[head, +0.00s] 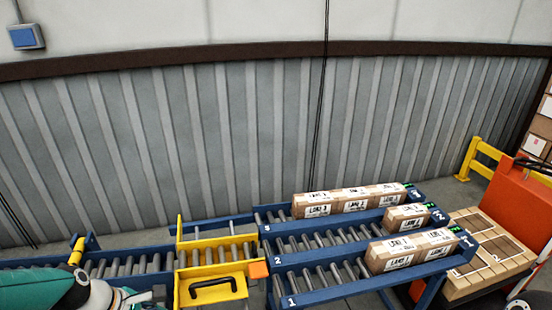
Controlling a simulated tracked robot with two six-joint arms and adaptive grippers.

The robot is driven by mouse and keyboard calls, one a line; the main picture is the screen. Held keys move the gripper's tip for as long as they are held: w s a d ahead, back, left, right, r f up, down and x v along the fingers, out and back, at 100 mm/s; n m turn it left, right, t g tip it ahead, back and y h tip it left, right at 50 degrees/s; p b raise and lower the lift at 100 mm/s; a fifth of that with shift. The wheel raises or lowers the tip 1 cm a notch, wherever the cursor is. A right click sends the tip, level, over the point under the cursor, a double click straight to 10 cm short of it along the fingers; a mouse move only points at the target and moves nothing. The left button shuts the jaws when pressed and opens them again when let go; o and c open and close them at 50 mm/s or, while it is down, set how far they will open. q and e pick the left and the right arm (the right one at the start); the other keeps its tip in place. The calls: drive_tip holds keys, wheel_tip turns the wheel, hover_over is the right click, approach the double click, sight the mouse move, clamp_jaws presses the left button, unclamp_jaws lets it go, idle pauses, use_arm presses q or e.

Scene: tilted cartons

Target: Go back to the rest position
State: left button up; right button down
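Neither gripper shows in the head view. A teal and white part of my arm shows at the bottom left corner, and its gripper is out of frame. Cartons rest on three sloping roller lanes right of centre. A row of cartons (350,203) labelled for lane 3 lies on the far lane (272,215). A carton (408,218) lies at the right end of the middle lane (290,243). Cartons (410,252) labelled for lane 1 lie on the right part of the near lane (320,293).
A yellow carriage (212,290) with a black handle stands left of the lanes, its rollers empty. A blue roller conveyor (125,265) runs left of it. An orange machine (518,208) and a pallet of boxes (485,260) stand at right, near a yellow barrier (470,158).

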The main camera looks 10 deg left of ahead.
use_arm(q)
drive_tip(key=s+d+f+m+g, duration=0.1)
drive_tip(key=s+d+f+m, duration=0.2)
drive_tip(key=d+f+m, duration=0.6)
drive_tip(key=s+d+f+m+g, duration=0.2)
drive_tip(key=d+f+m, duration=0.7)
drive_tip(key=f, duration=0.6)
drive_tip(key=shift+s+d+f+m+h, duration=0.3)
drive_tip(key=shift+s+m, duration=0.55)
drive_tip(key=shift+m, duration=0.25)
